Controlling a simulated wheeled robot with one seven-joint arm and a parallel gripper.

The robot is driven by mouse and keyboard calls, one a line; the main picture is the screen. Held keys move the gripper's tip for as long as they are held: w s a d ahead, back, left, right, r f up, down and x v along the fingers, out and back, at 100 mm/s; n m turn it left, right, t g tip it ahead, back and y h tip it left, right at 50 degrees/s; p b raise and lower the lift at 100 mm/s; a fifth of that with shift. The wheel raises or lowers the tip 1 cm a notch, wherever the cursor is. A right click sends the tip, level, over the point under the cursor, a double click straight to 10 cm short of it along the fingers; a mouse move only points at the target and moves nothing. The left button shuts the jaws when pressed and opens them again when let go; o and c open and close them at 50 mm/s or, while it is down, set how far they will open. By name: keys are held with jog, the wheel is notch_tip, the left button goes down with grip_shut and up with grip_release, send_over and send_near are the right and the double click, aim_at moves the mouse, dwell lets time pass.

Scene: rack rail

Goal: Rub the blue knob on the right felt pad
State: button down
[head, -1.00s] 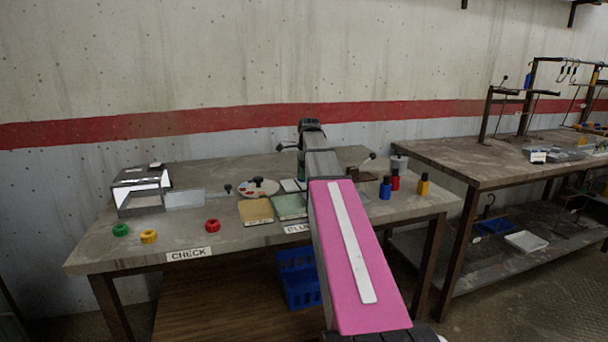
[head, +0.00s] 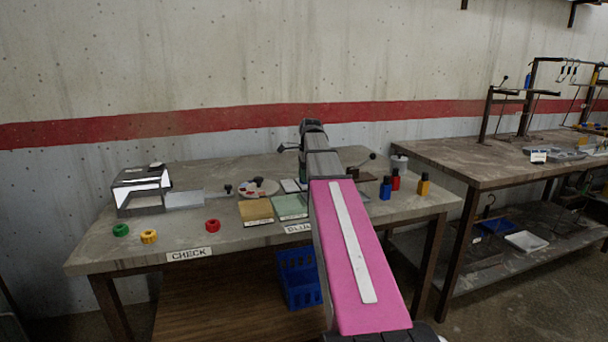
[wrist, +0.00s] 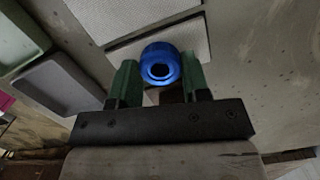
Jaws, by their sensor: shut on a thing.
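My gripper (wrist: 160,88) has green fingers shut on the blue knob (wrist: 160,62), a round ring-like piece with a dark hole facing the wrist camera. Below it in the wrist view lies a light, finely textured pad (wrist: 193,38). A second such pad (wrist: 95,14) lies to its upper left. The knob overlaps the first pad's lower part in the picture; I cannot tell whether they touch. In the head view my pink-covered arm hides the knob and most of the gripper. A white pad edge (head: 289,185) shows left of the arm.
A tan tray (head: 256,208) and a green tray (head: 290,204) lie in front, left of my arm. Green (head: 121,230), yellow (head: 149,236) and red (head: 212,225) knobs stand by the CHECK label. Small bottles (head: 386,188) stand at right, a metallic box (head: 141,190) at left.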

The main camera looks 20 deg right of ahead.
aim_at(306, 186)
jog(key=shift+s, duration=0.3)
jog(key=shift+s, duration=1.25)
jog(key=shift+w+f, duration=0.1)
jog(key=shift+w, duration=0.65)
jog(key=shift+w, duration=0.1)
jog(key=shift+w, duration=1.35)
jog(key=shift+w, duration=0.1)
jog(key=shift+w, duration=0.55)
jog(key=shift+s, duration=0.8)
jog(key=shift+s, duration=0.1)
